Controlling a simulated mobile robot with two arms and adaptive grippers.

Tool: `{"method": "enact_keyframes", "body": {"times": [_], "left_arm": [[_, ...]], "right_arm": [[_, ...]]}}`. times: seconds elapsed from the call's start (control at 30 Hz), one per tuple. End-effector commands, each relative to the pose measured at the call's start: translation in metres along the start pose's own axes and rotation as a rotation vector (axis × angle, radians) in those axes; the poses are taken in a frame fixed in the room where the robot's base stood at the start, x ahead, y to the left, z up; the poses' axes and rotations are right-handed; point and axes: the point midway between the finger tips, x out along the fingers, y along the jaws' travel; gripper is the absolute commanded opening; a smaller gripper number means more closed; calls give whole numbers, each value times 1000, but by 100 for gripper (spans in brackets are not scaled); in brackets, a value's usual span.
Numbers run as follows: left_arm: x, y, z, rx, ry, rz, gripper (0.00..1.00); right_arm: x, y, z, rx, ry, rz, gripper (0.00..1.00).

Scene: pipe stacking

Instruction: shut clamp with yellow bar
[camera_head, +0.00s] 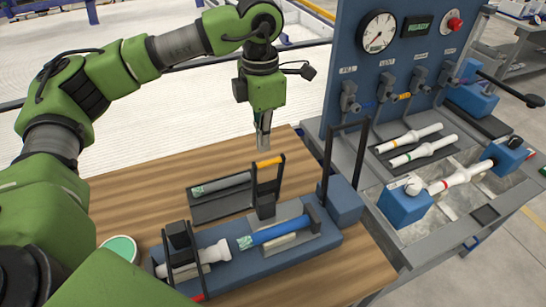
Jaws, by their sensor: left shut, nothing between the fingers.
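The clamp's yellow bar (269,162) tops a black frame that stands upright near the middle of the blue fixture (228,278). I cannot tell whether the fingertips touch the bar. My right gripper is out of view.
Another black clamp frame (181,243) lies over the white pipe piece. A tall black frame (345,160) stands at the fixture's right end. A grey pipe (222,184) lies in a dark tray behind.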

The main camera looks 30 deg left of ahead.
Motion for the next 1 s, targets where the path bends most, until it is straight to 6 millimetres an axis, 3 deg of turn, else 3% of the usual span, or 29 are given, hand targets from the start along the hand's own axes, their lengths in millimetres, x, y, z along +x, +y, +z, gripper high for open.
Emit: {"method": "enact_keyframes", "body": {"times": [0.37, 1.0], "left_arm": [[3, 0, 0, 0, 0, 0, 0], [34, 0, 0, 0, 1, 0, 0]], "right_arm": [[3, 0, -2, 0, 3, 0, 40], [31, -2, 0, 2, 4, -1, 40]]}}
